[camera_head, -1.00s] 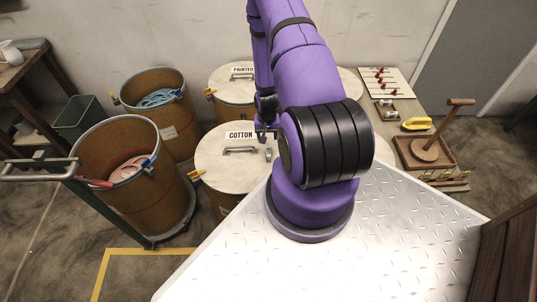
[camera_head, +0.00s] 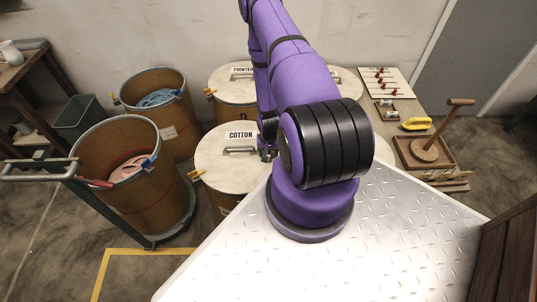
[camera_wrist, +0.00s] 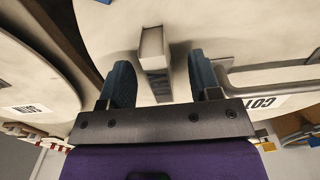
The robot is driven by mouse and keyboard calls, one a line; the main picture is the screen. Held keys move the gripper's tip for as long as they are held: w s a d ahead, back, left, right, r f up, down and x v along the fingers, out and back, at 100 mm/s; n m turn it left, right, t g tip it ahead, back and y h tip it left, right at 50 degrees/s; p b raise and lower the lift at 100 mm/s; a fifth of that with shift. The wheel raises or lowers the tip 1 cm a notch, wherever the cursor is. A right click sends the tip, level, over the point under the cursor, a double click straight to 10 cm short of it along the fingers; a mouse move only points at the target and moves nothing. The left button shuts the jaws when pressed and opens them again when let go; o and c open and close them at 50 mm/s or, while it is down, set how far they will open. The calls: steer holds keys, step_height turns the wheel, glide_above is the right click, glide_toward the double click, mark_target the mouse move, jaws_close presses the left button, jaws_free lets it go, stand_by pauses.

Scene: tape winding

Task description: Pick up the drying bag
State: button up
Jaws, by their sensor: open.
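A small pale, boxy packet (camera_wrist: 152,48), which seems to be the drying bag, lies on the lid marked COTTON (camera_head: 222,168), beside its metal handle (camera_head: 240,150). In the wrist view my gripper (camera_wrist: 159,66) is open, with one finger on each side of the packet and a gap on both sides. The fingers do not appear to touch it. In the head view my gripper (camera_head: 267,152) is low over the right part of the lid, and it and my arm hide the packet.
The lid's handle (camera_wrist: 270,72) runs close to the right finger. Another lidded drum (camera_head: 233,92) stands behind. Open drums with pink (camera_head: 128,168) and blue (camera_head: 158,98) contents stand left. A bench (camera_head: 405,115) with a yellow-handled tool (camera_head: 416,124) is at right.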

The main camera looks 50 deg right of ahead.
steer(key=shift+f, duration=0.45)
steer(key=c, duration=1)
steer(key=shift+r, duration=0.1)
